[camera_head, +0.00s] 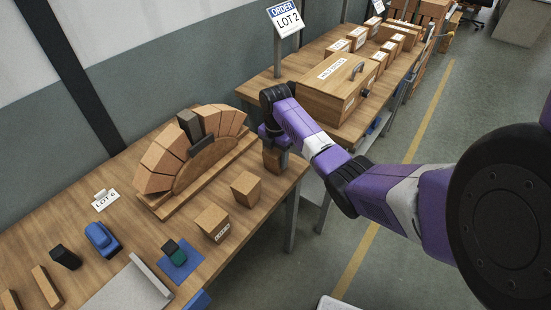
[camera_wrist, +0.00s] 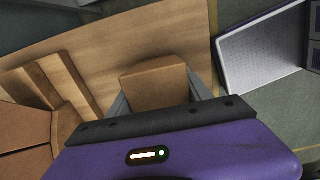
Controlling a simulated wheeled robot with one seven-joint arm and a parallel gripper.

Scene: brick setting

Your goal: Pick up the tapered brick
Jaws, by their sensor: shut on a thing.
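My gripper (camera_head: 274,148) is at the right end of the near workbench, beside the brick arch. It is shut on a brown tapered brick (camera_head: 271,160). In the wrist view the brick (camera_wrist: 155,86) sits between the two grey fingers, and its top face shows. My gripper's body hides its near side in that view. I cannot tell whether the brick touches the bench top.
The arch of wedge bricks (camera_head: 162,157) stands left of my gripper on a wooden base. Two loose bricks, one plain (camera_head: 246,189) and one labelled (camera_head: 213,222), stand in front. A large wooden box (camera_head: 335,92) is on the bench behind.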

